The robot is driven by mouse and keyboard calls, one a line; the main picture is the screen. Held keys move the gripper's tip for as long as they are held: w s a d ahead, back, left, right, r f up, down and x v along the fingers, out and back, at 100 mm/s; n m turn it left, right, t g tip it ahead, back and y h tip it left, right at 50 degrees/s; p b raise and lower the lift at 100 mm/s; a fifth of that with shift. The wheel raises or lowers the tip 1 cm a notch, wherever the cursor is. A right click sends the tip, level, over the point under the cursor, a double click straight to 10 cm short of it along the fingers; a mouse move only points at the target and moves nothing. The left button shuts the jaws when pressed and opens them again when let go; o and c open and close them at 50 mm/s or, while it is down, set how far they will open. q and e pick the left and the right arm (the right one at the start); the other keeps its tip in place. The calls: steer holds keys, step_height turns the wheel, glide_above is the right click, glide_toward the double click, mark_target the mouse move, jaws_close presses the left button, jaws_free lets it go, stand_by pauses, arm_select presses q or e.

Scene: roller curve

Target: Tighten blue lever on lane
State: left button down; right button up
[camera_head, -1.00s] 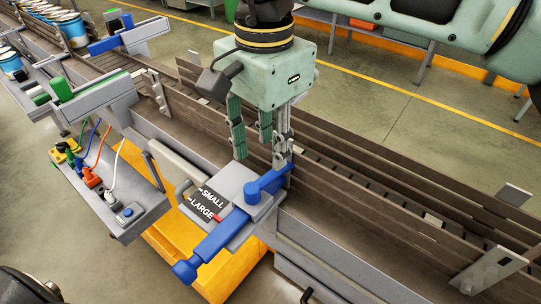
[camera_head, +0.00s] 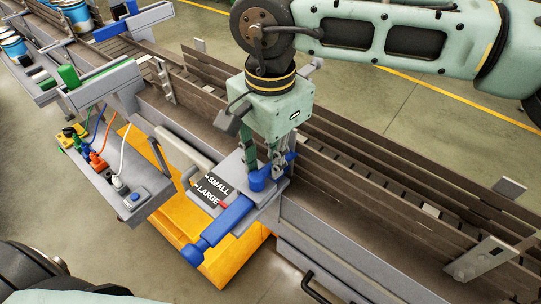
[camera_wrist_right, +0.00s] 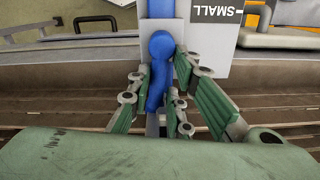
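The blue lever (camera_head: 257,182) sits on a grey bracket at the near side of the lane, above a blue slide bar (camera_head: 222,228) beside the SMALL/LARGE label (camera_head: 212,188). My right gripper (camera_head: 269,172) points down over the lever, its fingers partly hiding the lever arm. My left gripper is out of view.
The brown-railed conveyor lane (camera_head: 400,215) runs diagonally past the lever. Blue cans (camera_head: 75,14) stand at the upper left.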

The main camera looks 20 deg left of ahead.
jaws_close()
